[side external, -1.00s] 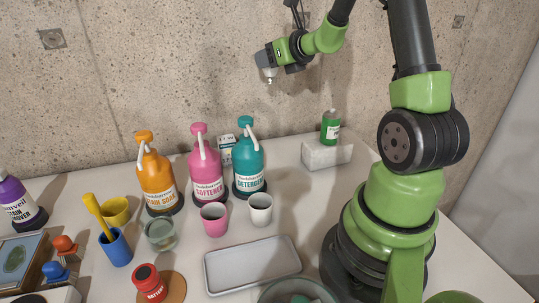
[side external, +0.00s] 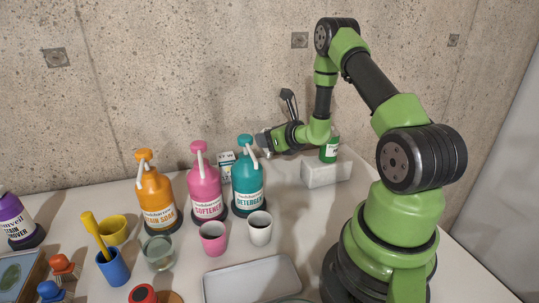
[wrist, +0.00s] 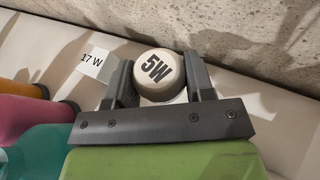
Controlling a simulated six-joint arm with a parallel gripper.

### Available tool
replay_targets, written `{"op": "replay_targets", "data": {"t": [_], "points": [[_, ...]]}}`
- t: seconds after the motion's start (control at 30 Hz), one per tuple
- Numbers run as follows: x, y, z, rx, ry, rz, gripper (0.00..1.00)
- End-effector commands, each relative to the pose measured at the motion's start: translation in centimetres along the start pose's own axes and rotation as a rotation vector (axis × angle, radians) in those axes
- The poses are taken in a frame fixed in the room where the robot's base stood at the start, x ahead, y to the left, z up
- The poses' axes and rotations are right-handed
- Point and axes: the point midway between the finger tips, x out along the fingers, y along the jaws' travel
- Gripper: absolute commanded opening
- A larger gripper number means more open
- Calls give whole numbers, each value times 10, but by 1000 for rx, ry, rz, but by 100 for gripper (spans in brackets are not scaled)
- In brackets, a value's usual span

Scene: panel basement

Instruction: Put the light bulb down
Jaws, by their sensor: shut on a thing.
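My gripper (wrist: 160,88) is shut on the light bulb (wrist: 155,74), whose pale round end reads "5W" between the two dark fingers in the wrist view. In the side view my gripper (side external: 264,144) is low, near the wall, just behind and right of the teal detergent bottle's top. The bulb is too small there to make out clearly. I cannot tell whether the bulb touches the table.
Teal (side external: 247,185), pink (side external: 207,190) and orange (side external: 157,200) pump bottles stand in a row in front of the card. A pale block (side external: 326,174) bears a green bottle (side external: 329,150) at the right. Cups and a grey tray (side external: 252,281) lie nearer. The concrete wall is close behind.

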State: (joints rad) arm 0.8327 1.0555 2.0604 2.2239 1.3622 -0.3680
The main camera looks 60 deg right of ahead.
Motion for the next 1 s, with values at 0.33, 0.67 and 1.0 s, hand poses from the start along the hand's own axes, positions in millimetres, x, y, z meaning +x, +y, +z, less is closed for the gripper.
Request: {"op": "replay_targets", "data": {"t": [0.33,0.67,1.0], "points": [[16,0,-38,1,1,1,25],[18,0,-42,-1,-2,0,25],[19,0,-45,0,-1,1,74]]}}
